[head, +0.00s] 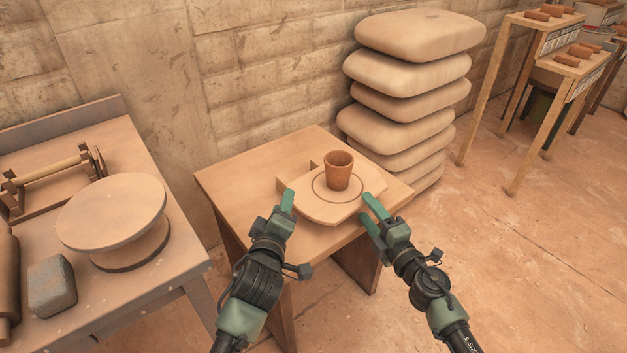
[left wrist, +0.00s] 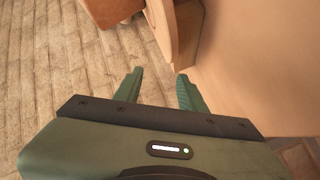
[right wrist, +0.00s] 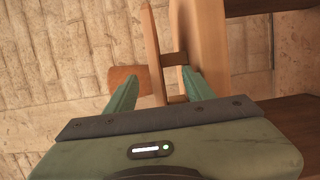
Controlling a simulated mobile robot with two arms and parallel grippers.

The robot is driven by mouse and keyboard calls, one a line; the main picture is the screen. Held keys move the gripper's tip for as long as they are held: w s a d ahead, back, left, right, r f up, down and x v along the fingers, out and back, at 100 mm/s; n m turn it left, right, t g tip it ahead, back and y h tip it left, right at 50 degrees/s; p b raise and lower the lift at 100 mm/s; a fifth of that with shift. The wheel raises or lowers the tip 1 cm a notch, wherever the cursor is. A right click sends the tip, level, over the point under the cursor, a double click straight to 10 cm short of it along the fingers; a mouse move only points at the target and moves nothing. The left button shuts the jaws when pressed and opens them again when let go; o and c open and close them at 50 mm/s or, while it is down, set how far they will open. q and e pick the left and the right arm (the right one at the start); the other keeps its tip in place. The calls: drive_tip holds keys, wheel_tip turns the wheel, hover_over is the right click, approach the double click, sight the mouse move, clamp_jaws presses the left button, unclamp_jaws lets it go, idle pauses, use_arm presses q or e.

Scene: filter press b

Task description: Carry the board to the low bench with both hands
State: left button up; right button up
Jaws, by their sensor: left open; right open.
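The board (head: 322,213) is a pale wooden slab with a ring marked on it, lying on a small wooden table (head: 240,180). A brown clay cup (head: 338,170) stands upright within the ring. My left gripper (head: 285,203) is open at the board's near left side. In the left wrist view the board's edge (left wrist: 172,35) lies just beyond the fingertips. My right gripper (head: 368,212) is open at the board's right side. In the right wrist view the board (right wrist: 152,50) shows edge-on between the open fingers. I cannot tell whether any finger touches it.
A workbench at left holds a round wheel (head: 112,210), a grey block (head: 52,285) and a wooden frame. Stacked sacks (head: 405,100) stand behind the table's right side. Narrow stands (head: 570,70) with clay pieces are at far right. The floor at right (head: 530,260) is clear.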

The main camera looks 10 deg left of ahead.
drive_tip(key=v, duration=0.8)
